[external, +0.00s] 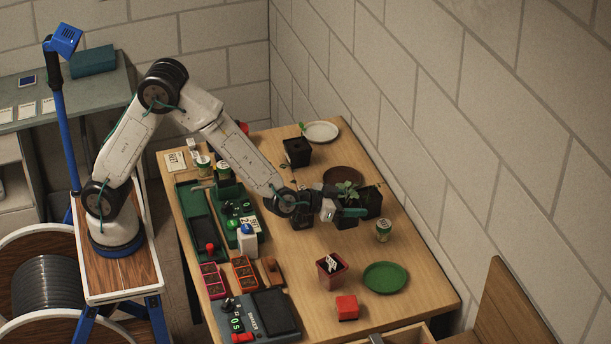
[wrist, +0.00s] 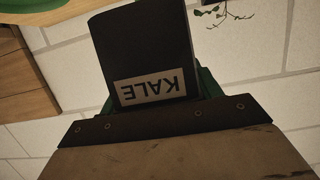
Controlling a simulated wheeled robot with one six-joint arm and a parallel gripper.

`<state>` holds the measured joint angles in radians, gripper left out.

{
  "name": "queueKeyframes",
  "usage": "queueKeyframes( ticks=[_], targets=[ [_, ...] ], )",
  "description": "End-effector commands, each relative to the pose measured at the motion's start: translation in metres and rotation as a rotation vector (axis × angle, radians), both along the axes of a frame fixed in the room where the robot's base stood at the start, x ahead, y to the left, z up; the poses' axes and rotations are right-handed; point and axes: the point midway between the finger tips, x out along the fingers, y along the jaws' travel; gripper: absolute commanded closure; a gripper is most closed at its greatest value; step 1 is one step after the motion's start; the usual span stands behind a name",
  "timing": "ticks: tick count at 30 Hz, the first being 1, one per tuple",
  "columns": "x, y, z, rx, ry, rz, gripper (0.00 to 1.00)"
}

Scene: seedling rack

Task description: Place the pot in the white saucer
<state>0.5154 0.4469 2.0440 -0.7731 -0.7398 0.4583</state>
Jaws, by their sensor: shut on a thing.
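The pot (wrist: 145,50) in my gripper is black, with a label reading KALE upside down in the wrist view. In the external view a black pot with green leaves (external: 373,203) is at my gripper (external: 352,212), partly covered by it. My gripper is shut on the pot; the fingers are mostly hidden. I cannot tell whether the pot touches the table. The white saucer (external: 322,131) lies at the far end of the table, apart from my gripper. Another black pot with a small seedling (external: 297,153) stands in front of it.
A brown saucer (external: 343,174) lies just behind my gripper. Trays and tools, including a green tray (external: 190,203), fill the left side. A wall borders the right.

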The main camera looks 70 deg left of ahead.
Motion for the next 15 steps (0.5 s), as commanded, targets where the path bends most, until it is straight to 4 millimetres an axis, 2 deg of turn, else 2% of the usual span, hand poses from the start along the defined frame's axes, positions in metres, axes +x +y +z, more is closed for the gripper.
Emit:
queueKeyframes(
  ticks=[5,8,11,15],
  targets=[
    [0.003,0.008,0.002,0.000,0.000,0.014,0.65],
    [0.012,0.032,-0.001,0.001,0.000,0.049,0.65],
    [0.026,0.073,-0.005,0.001,0.000,0.112,0.65],
    [0.052,0.145,-0.007,0.001,-0.001,0.203,0.65]
  ],
)
